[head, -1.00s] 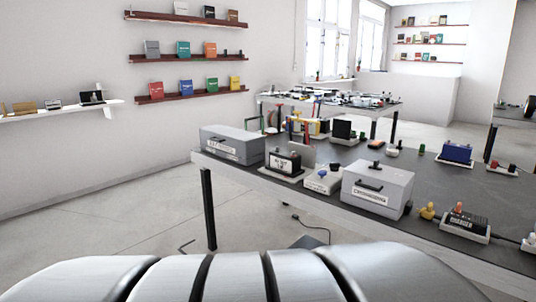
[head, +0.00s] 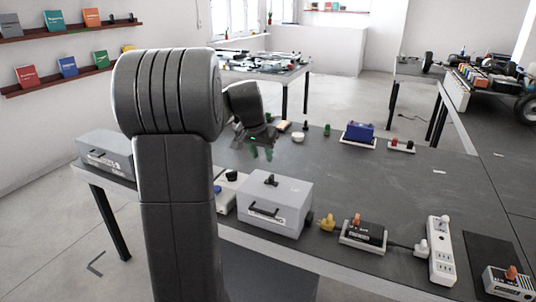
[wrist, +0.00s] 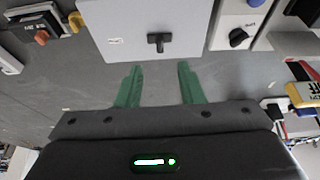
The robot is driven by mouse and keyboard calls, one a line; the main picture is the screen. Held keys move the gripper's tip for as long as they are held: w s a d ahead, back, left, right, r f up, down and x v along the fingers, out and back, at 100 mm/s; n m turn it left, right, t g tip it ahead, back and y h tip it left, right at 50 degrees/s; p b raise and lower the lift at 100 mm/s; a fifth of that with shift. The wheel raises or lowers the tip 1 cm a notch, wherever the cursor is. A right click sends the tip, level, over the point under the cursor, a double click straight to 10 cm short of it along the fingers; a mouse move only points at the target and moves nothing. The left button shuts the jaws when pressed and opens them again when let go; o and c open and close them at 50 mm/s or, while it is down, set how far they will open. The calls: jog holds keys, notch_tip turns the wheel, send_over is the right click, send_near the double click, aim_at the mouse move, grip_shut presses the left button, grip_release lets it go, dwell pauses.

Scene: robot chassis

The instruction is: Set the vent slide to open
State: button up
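A light grey box (head: 276,205) stands on the dark table in the head view, with a black handle and a label on its front. A black T-shaped knob (head: 271,180) sits on its top; I cannot tell for sure that this is the vent slide. In the wrist view the knob (wrist: 159,42) stands on the box top (wrist: 190,20), with a small label beside it. My gripper (wrist: 160,78) is open and empty, its green fingers apart and short of the knob. In the head view my gripper (head: 262,153) is above the table, behind the box.
A white unit with a dark knob (head: 229,188) is beside the box, partly hidden by my arm. A yellow knob (head: 327,222), a dark labelled device (head: 364,232) and a power strip (head: 440,250) lie to the right. The mid-table right of the gripper is largely clear.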

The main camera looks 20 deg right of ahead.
aim_at(271, 175)
jog(key=x, duration=0.9)
jog(key=w+d+p+x, duration=0.1)
jog(key=x, duration=0.3)
jog(key=shift+d+r, duration=0.1)
jog(key=shift+d, duration=0.05)
jog(key=shift+c, duration=0.4)
grip_shut()
